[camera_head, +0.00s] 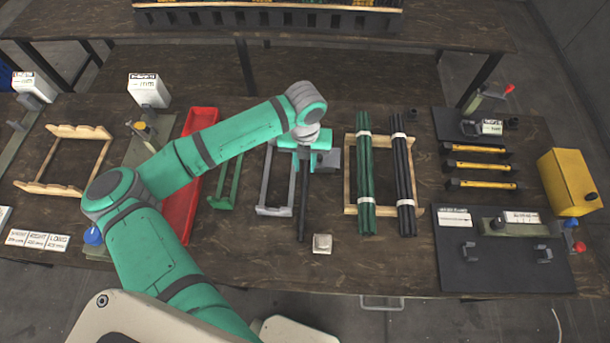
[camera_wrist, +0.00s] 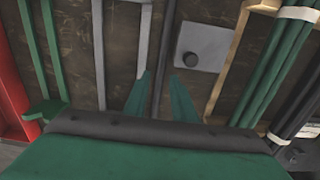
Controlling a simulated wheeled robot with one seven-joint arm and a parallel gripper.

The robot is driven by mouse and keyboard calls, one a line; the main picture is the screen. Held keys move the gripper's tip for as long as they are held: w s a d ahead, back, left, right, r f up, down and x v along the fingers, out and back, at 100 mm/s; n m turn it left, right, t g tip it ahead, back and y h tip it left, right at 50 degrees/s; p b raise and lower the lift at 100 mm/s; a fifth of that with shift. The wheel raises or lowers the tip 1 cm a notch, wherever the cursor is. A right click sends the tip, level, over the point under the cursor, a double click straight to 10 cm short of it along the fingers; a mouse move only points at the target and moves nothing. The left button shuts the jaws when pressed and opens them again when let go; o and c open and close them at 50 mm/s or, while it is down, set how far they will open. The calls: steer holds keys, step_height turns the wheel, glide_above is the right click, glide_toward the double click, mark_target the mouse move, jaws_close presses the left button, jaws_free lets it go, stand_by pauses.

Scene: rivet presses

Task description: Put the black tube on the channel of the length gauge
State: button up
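A thin black tube (camera_head: 302,215) lies on the table, pointing towards the front edge. In the wrist view the black tube (camera_wrist: 165,45) runs between the two green fingers. My gripper (camera_wrist: 163,80) is over it, with gaps showing on both sides, so it looks open. In the head view my gripper (camera_head: 305,150) hides the tube's far end. I cannot tell for sure which fixture is the length gauge. A narrow labelled bar (camera_head: 495,224) lies on the dark board at right, and a long olive fixture (camera_head: 132,155) with a white box stands at left.
A grey frame (camera_head: 265,185), a green frame (camera_head: 234,180) and a red tray (camera_head: 183,220) lie left of the tube. Bundled green tubes (camera_head: 366,190) and black tubes (camera_head: 404,185) rest on a wooden rack right. A small metal block (camera_head: 322,243) sits near the front.

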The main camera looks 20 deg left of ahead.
mark_target(305, 175)
steer(key=shift+f, duration=2.5)
steer(key=shift+s+d, duration=0.1)
steer(key=shift+d, duration=0.05)
jaws_close()
steer(key=shift+r, duration=0.1)
